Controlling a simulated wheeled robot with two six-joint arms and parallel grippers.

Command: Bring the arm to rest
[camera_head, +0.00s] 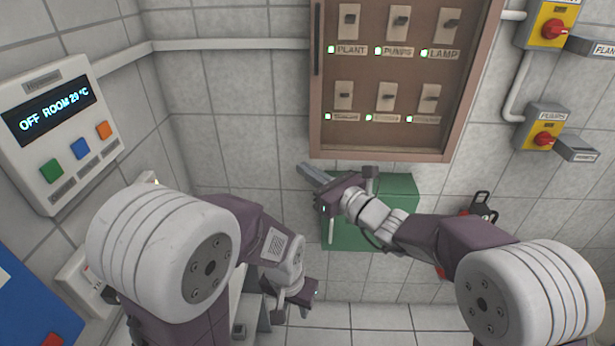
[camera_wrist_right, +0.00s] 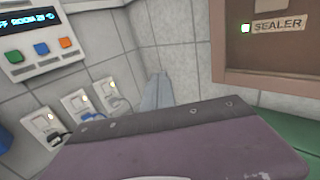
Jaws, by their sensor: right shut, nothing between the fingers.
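My right arm reaches in from the right in the head view. Its gripper (camera_head: 308,172) points up and left, in front of the tiled wall, just below the lower left corner of the brown switch panel. Its fingers are together with nothing between them, and they also show closed in the right wrist view (camera_wrist_right: 157,90). My left gripper (camera_head: 292,291) hangs low, left of centre in the head view. Its wrist is visible, but its fingers are too hidden to judge.
The brown switch panel (camera_head: 391,142) has labelled switches and lit green lamps. A green box (camera_head: 400,187) is behind my right gripper. A white control unit (camera_head: 33,157) reads "OFF ROOM 29 °C". Yellow switch boxes (camera_head: 546,115) are at right; sockets with plugs (camera_wrist_right: 75,103) are at left.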

